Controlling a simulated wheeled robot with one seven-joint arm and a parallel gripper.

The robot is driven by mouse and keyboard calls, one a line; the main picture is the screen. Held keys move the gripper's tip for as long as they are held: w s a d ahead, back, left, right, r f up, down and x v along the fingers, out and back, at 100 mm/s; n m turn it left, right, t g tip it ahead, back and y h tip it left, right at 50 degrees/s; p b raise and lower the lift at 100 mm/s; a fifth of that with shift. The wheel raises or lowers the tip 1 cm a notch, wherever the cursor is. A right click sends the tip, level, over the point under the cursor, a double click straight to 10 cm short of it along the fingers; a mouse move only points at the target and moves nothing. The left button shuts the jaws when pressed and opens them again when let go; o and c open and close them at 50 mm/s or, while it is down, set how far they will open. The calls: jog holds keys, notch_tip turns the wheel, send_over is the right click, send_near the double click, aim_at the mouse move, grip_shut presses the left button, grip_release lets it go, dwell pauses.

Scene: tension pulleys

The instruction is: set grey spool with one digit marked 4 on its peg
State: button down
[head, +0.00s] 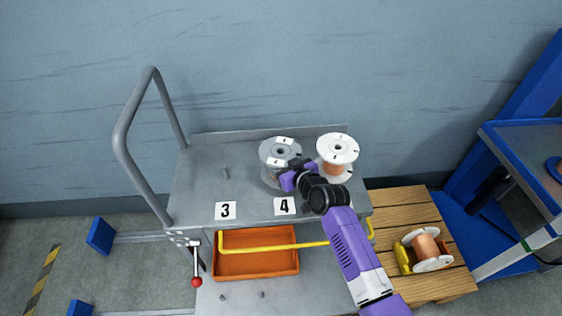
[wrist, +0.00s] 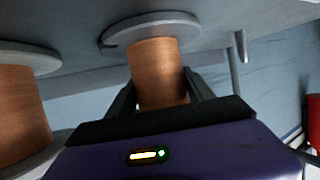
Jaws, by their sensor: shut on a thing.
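The grey spool (head: 280,151) is upright behind the 4 label (head: 284,206) on the grey cart top. Its top flange has small white labels, too small to read surely. My gripper (head: 287,181) reaches it from the front right. In the wrist view the two dark fingers are shut on either side of the spool's copper winding (wrist: 158,75). One grey flange (wrist: 152,29) lies close to the cart surface; I cannot tell whether it touches. The peg behind label 4 is hidden by the spool.
A white spool (head: 337,150) with copper winding stands close to the right of the grey one. An orange bin (head: 256,264) sits below. Another copper spool (head: 426,248) lies on a wooden pallet (head: 400,202).

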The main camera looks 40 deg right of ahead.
jog(key=shift+s+f, duration=0.1)
jog(key=shift+f, duration=0.05)
jog(key=shift+c, duration=1.5)
grip_release()
jog(key=shift+p+v, duration=0.5)
jog(key=shift+v, duration=3.4)
